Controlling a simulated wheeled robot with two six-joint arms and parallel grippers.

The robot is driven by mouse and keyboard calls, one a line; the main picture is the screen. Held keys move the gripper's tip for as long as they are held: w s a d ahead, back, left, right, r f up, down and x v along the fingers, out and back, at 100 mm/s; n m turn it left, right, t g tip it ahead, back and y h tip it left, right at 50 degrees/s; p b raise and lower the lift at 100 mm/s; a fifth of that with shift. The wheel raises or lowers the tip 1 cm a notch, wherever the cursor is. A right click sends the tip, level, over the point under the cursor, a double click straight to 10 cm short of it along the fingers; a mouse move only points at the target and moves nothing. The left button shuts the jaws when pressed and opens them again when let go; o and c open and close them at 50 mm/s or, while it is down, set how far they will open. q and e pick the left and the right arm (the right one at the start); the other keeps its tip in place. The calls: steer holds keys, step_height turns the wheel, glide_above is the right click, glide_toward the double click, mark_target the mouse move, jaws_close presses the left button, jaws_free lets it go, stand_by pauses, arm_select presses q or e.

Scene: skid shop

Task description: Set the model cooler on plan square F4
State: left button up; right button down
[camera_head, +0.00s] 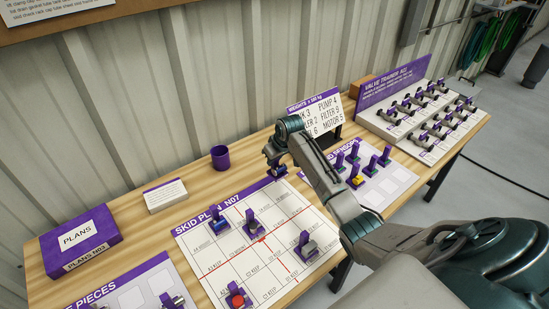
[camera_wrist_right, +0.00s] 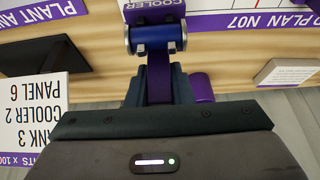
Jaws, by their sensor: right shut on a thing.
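My right gripper (camera_head: 275,153) is shut on the purple stem of the model cooler (camera_head: 277,170), just beyond the upper right edge of the skid plan board (camera_head: 195,239). In the right wrist view the model cooler (camera_wrist_right: 156,38) shows a blue-grey cylinder with collars at its ends and a base lettered COOLER. The shut right gripper (camera_wrist_right: 157,85) is behind it there. The plan board is white with a purple header, grid squares and red lines. I cannot read the F4 label. My left gripper is not in view.
The plan board bears models in blue (camera_head: 219,226), grey (camera_head: 306,247) and red (camera_head: 236,298). A purple cup (camera_head: 220,157), a small sign (camera_head: 165,195) and a plans box (camera_head: 80,240) stand at the back left. A weights sign (camera_head: 318,110) and valve rack (camera_head: 420,120) stand right.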

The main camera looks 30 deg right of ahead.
mark_target(274, 168)
steer(key=shift+f+b, duration=0.9)
steer(key=shift+f, duration=1.35)
steer(key=shift+f, duration=0.15)
steer(key=shift+f+b, duration=0.5)
steer(key=shift+f, duration=1.15)
steer(key=shift+r, duration=0.1)
steer(key=shift+p, duration=0.35)
steer(key=shift+f+b, duration=0.35)
steer(key=shift+f, duration=0.4)
